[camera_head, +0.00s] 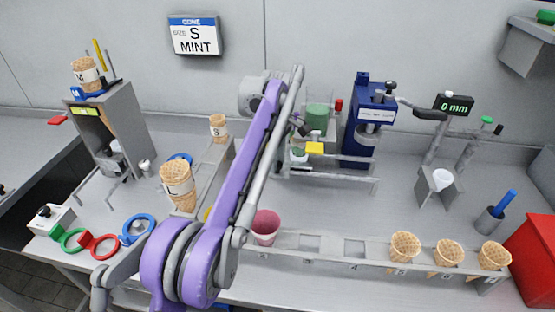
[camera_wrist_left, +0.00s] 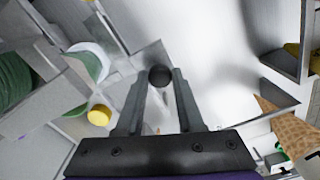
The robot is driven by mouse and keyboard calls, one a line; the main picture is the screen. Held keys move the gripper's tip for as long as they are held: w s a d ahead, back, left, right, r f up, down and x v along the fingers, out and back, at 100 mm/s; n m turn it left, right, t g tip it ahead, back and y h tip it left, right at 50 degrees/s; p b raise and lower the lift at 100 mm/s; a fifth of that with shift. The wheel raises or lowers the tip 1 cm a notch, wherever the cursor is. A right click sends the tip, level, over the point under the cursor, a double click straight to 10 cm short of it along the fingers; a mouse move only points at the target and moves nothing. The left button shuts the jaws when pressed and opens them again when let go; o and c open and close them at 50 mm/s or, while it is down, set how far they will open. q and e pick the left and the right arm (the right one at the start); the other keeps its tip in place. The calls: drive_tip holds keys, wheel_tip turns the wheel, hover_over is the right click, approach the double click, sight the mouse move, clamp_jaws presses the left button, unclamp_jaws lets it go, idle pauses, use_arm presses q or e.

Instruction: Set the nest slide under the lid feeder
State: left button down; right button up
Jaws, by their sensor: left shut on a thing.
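The lid feeder (camera_head: 318,117) holds a green stack at the back, right of the purple arm; its green side (camera_wrist_left: 18,75) also shows at the left of the left wrist view. My left gripper (camera_head: 302,128) is beside it. In the left wrist view its fingers (camera_wrist_left: 159,85) are shut on a dark round knob (camera_wrist_left: 159,76), which seems to belong to the nest slide. A white and green round piece (camera_head: 299,152), perhaps in the nest, is just below the gripper; the arm partly hides this area, so its exact alignment under the feeder is unclear. My right gripper is out of view.
A blue press (camera_head: 369,122) stands right of the feeder. In front, a rail (camera_head: 325,245) carries several cones and a pink cup (camera_head: 265,227). Stacked cones (camera_head: 178,185) stand left of the arm.

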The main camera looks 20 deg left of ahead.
use_arm(q)
drive_tip(key=shift+d, duration=0.1)
drive_tip(key=d+p, duration=0.1)
drive_tip(key=d, duration=0.1)
drive_tip(key=w+d, duration=0.1)
drive_tip(key=d, duration=0.1)
drive_tip(key=shift+p, duration=0.35)
drive_tip(key=c, duration=0.5)
unclamp_jaws()
drive_tip(key=shift+a, duration=0.1)
